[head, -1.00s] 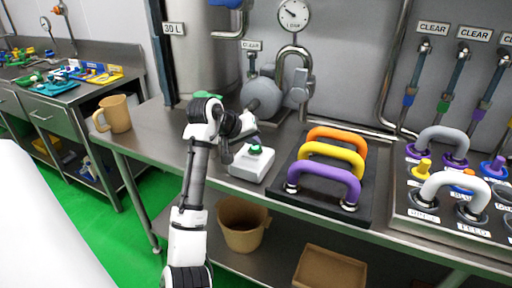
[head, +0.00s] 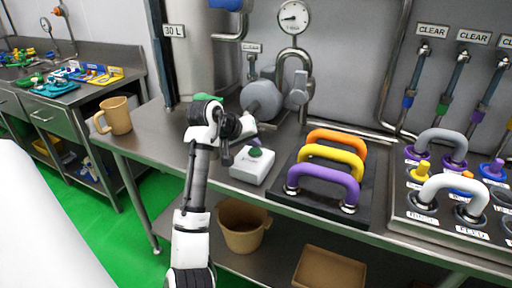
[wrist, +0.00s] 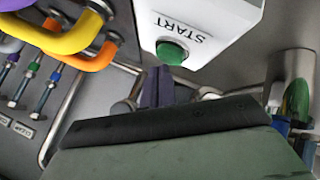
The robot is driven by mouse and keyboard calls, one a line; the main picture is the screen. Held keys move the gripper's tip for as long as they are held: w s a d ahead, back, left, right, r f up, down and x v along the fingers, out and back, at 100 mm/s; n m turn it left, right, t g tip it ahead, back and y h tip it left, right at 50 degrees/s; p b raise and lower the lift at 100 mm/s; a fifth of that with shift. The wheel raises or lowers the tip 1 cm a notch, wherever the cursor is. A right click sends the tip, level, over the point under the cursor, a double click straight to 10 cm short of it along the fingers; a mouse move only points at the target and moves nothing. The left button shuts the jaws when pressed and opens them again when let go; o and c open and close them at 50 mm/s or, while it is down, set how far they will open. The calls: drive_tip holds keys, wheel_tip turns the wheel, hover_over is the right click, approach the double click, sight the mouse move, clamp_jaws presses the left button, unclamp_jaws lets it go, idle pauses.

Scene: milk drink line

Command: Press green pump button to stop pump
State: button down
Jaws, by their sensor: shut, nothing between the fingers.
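The green button (head: 255,152) sits on top of a small white box (head: 251,168) on the steel counter. In the wrist view the green button (wrist: 172,52) shows beside the word START on the white box (wrist: 215,22). My gripper (head: 256,142) is just above and behind the button in the head view, its fingers partly hidden by my wrist. In the wrist view the dark purple fingers of my gripper (wrist: 158,84) are shut together and empty. Their tips are close to the button, with a small gap.
Orange, yellow and purple handles (head: 323,187) stand right of the box, with a panel of grey and white handles (head: 456,188) beyond. A pump (head: 262,98) with pipes and a round gauge (head: 293,17) is behind. A tan mug (head: 114,115) stands left.

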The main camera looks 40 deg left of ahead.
sight(253, 152)
drive_tip(key=shift+r+p, duration=0.3)
drive_tip(key=shift+r, duration=0.2)
wheel_tip(253, 152, up, 6)
drive_tip(key=p, duration=0.5)
drive_tip(key=shift+p, duration=0.4)
idle(0.7)
